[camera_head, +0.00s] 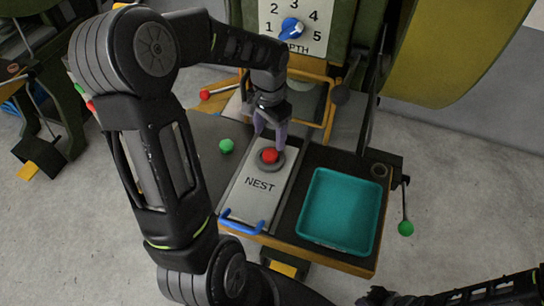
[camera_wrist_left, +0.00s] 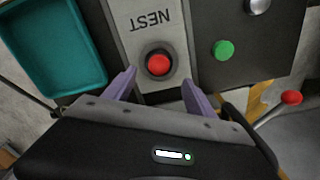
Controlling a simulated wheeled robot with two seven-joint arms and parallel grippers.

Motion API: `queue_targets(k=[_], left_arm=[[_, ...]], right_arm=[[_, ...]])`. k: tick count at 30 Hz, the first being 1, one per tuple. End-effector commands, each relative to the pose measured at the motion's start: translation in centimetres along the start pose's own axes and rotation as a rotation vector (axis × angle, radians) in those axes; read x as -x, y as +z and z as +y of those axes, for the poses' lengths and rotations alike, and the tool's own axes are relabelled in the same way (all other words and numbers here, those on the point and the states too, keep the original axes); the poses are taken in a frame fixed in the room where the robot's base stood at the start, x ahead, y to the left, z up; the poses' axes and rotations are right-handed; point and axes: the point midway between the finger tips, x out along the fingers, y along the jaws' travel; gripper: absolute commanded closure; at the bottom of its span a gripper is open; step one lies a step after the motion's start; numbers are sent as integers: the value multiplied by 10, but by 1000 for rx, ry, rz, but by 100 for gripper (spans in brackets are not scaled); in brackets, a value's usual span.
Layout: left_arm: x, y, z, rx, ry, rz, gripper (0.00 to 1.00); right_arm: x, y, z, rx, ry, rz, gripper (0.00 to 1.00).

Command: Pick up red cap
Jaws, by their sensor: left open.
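The red cap (camera_head: 269,155) sits in a dark round ring on the grey plate marked NEST (camera_head: 252,199). In the left wrist view the red cap (camera_wrist_left: 158,65) lies just beyond the fingertips, roughly centred between them. My left gripper (camera_head: 271,138) has purple fingers and hangs just behind the cap in the head view. In the left wrist view the left gripper (camera_wrist_left: 159,84) is open, with nothing between its fingers. My right arm shows only in part at the lower right of the head view; its fingertips cannot be made out.
A teal tray (camera_head: 314,240) stands right of the plate. A green knob (camera_head: 226,146) is left of the cap. A blue handle (camera_head: 241,223) is at the plate's front. A red-tipped lever (camera_head: 205,95) and a dial panel (camera_head: 291,48) are behind. A green-tipped lever (camera_head: 406,228) hangs at right.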

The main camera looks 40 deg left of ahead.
Motion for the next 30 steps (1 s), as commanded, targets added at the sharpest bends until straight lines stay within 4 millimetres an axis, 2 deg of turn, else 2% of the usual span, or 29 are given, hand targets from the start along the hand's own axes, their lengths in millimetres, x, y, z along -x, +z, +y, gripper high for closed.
queue_targets(k=[8,16,26,30], left_arm=[[0,0,0,0,0,0,35],[-23,1,1,0,2,-3,35],[-26,0,0,0,1,0,35],[-36,0,1,0,2,-3,35]], right_arm=[[1,0,0,0,0,0,100],[2,0,-1,0,0,1,100],[2,0,-1,0,0,1,100],[6,0,-2,0,0,0,100]])
